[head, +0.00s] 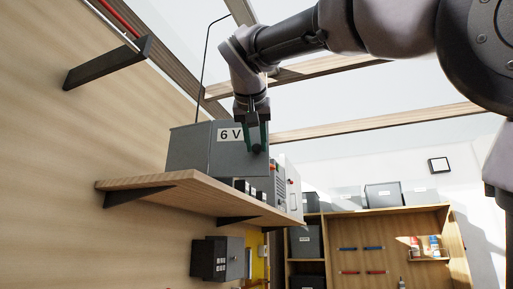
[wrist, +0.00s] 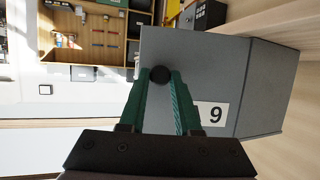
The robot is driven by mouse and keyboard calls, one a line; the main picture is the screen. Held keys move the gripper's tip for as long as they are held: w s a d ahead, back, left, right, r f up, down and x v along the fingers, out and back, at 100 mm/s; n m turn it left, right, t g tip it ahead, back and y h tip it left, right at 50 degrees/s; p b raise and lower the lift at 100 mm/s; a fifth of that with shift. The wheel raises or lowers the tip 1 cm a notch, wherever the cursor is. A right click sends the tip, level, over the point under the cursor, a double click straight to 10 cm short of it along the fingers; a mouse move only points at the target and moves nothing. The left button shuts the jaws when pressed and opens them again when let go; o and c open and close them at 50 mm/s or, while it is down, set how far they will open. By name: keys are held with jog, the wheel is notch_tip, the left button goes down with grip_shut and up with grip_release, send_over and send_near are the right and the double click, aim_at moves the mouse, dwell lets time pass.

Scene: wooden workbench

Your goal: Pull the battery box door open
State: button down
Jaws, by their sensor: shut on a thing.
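The grey battery box (head: 190,150) stands on a wooden wall shelf in the head view. Its front door (head: 225,160) carries a white "6 V" label (head: 230,134). In the wrist view the grey door (wrist: 215,70) shows with part of the label (wrist: 211,114). A round black knob (wrist: 160,73) sits near the door's edge, between the green fingertips. My gripper (head: 256,143) comes down from above at the door's right side. In the wrist view my gripper (wrist: 161,78) is shut on the knob. I see no clear gap between door and box.
The wooden shelf (head: 150,184) holds other small devices (head: 280,185) right of the box. A black bracket (head: 108,62) is above left, and a dark box (head: 208,259) hangs below the shelf. A thin black rod (head: 204,70) rises behind the battery box.

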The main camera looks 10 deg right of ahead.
jog(key=shift+s+a+m+g+h, duration=0.3)
jog(key=shift+s+a+m+h, duration=0.5)
jog(key=shift+s+m+h, duration=0.4)
jog(key=shift+w, duration=0.2)
jog(key=c, duration=0.6)
grip_release()
jog(key=shift+c, duration=0.2)
jog(key=v, duration=1.1)
jog(key=shift+w, duration=0.1)
